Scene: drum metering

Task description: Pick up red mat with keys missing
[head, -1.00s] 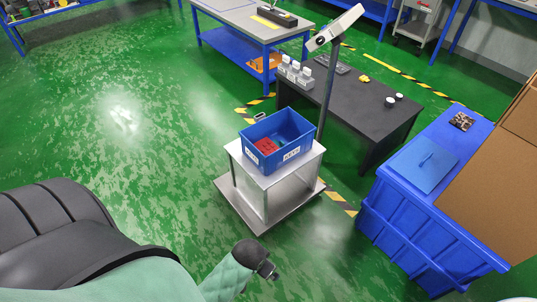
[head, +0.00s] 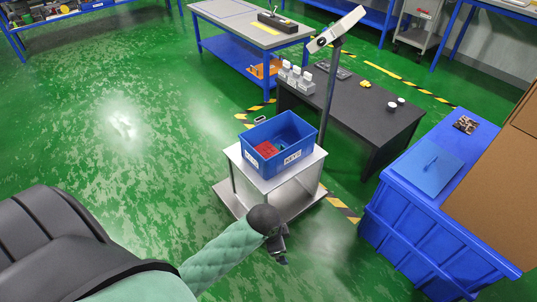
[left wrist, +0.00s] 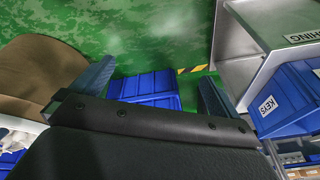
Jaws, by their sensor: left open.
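A red mat (head: 267,149) lies inside a blue bin (head: 300,159) on a pale stand in the head view; the bin carries a KEYS label. Only part of the red shows, and I cannot tell whether keys lie on it. The bin also shows at the right of the left wrist view (left wrist: 287,92), where the mat is not visible. My left gripper (head: 281,257) is in front of and below the bin, apart from it. In the left wrist view my left gripper (left wrist: 155,75) is open and empty. My right gripper is not visible.
The pale stand (head: 245,176) holds the bin, with a grey post rising behind it. A dark table (head: 365,110) stands behind right. A large blue crate (head: 410,232) and cardboard box (head: 495,185) stand at right. Green floor (head: 130,150) is clear at left.

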